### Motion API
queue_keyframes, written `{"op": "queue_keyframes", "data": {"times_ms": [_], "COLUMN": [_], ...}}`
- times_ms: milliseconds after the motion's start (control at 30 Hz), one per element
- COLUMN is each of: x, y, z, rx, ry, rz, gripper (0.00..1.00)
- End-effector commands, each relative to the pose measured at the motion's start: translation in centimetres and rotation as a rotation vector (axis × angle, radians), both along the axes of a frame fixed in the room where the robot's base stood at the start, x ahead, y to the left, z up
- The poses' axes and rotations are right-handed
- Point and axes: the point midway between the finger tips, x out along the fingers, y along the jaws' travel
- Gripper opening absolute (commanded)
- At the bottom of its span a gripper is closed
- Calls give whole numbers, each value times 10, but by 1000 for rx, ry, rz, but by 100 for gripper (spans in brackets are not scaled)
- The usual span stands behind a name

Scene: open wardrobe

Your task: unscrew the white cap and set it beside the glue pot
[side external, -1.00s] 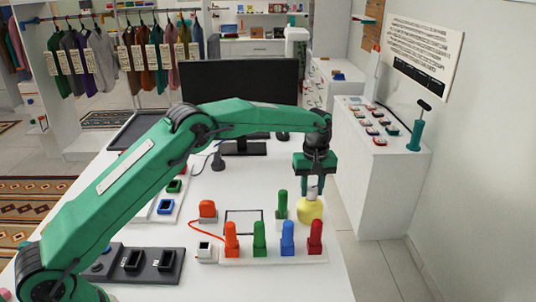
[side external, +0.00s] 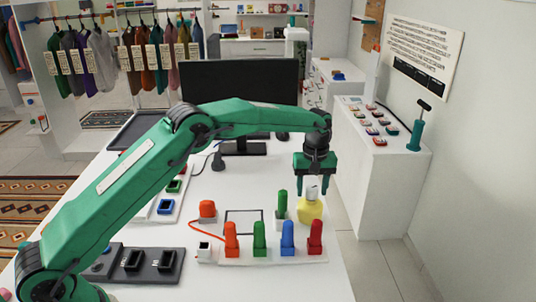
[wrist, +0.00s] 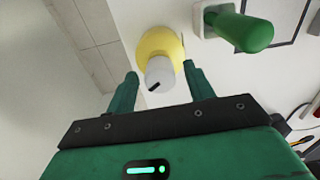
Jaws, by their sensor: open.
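The yellow glue pot (side external: 310,210) stands on the right part of the white table. The white cap (side external: 312,191) sits on top of it; how tightly it is screwed on cannot be told. In the wrist view the cap (wrist: 159,72) shows a short black mark, with the yellow pot (wrist: 158,42) behind it. My gripper (side external: 312,190) is just over the pot, fingers pointing down. In the wrist view my gripper (wrist: 160,71) is open, one finger on each side of the cap, with visible gaps between them and the cap.
A green-handled piece on a white base (side external: 281,207) stands close left of the pot. In front is a white rack (side external: 274,261) with red, green and blue handles. A black-outlined square (side external: 244,222) lies bare on the table. The table's right edge is close.

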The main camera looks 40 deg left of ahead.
Motion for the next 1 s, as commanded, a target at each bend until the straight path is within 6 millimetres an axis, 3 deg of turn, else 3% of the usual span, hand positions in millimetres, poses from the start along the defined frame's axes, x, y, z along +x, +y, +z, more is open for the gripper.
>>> {"op": "queue_keyframes", "data": {"times_ms": [1000], "x": [0], "y": [0], "z": [0], "rx": [1], "ry": [1], "rz": [-790], "gripper": [53]}}
